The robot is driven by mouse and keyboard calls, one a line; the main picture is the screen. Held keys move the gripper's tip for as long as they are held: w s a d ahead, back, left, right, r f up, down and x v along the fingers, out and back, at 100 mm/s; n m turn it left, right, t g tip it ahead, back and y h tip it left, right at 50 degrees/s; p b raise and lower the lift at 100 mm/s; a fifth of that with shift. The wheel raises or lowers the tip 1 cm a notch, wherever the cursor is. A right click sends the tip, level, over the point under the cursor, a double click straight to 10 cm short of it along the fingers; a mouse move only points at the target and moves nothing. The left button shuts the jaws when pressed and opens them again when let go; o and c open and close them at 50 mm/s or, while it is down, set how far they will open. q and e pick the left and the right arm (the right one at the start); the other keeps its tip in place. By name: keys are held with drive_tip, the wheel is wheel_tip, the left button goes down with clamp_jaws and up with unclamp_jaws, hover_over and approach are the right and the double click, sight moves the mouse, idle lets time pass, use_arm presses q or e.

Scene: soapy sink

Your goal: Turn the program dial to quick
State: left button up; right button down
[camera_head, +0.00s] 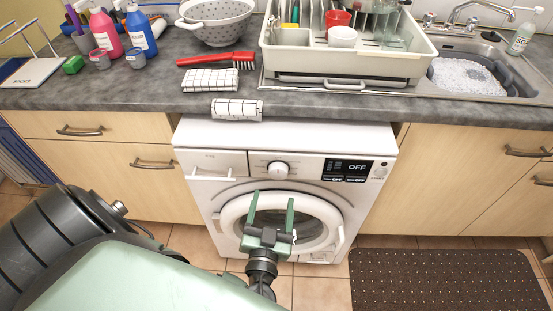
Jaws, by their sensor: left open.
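The program dial (278,170) is a round white knob on the front panel of the white washing machine (200,160). Its setting marks are too small to read. A dark display (348,170) to the right of the dial shows "OFF". My left gripper (270,197) is open and empty, with its two green fingers pointing up toward the panel. In the picture it lies just below the dial, in front of the round door (232,212), and appears apart from the dial. My right gripper is not in view.
The grey countertop (150,98) overhangs the machine, with a checked cloth (237,109) hanging over its edge. A dish rack (430,45), red brush (215,59) and colander (215,30) stand above. A dark mat (440,280) lies at lower right.

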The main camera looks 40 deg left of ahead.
sight(278, 175)
use_arm(q)
drive_tip(key=p+x, duration=0.1)
drive_tip(key=x, duration=0.6)
drive_tip(key=shift+w+a, duration=0.15)
drive_tip(key=shift+w, duration=0.1)
drive_tip(key=c, duration=1.4)
